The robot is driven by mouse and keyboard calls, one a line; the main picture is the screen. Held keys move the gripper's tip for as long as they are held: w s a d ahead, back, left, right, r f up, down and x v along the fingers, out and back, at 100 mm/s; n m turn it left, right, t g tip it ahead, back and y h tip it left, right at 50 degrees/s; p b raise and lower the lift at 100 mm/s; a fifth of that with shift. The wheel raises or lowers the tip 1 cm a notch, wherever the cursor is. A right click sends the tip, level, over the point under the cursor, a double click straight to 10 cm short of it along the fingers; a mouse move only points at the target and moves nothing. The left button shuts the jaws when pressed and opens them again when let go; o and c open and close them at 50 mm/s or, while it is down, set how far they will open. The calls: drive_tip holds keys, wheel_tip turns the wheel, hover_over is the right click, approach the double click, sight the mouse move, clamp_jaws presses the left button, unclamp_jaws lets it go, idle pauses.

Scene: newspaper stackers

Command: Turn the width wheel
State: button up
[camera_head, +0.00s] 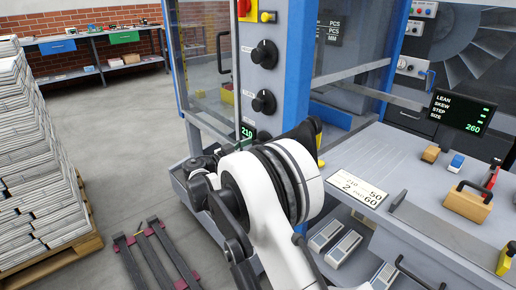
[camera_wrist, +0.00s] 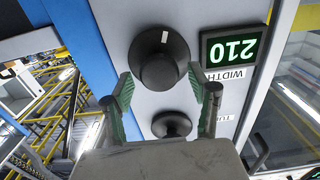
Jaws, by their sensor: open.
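The width wheel (camera_wrist: 160,62) is a dark round knob with a white mark near its top edge in the wrist view. A lit display (camera_wrist: 233,50) beside it reads 210 upside down, with the label WIDTH under it. My gripper (camera_wrist: 160,80) is open, its green-padded fingers on either side of the wheel's lower part. I cannot tell whether they touch it. In the head view the 210 display (camera_head: 247,132) shows just above my arm, which hides most of the area by the wheel.
A smaller dark knob (camera_wrist: 172,125) sits between my fingers, below the wheel in the wrist view. Two more knobs (camera_head: 265,54) are higher on the panel. A blue frame post (camera_head: 295,65) stands beside it. A stack of newspapers (camera_head: 35,150) is on a pallet at left.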

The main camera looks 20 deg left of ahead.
drive_tip(key=shift+x, duration=1.05)
drive_tip(key=c, duration=1.2)
drive_tip(key=shift+n, duration=0.3)
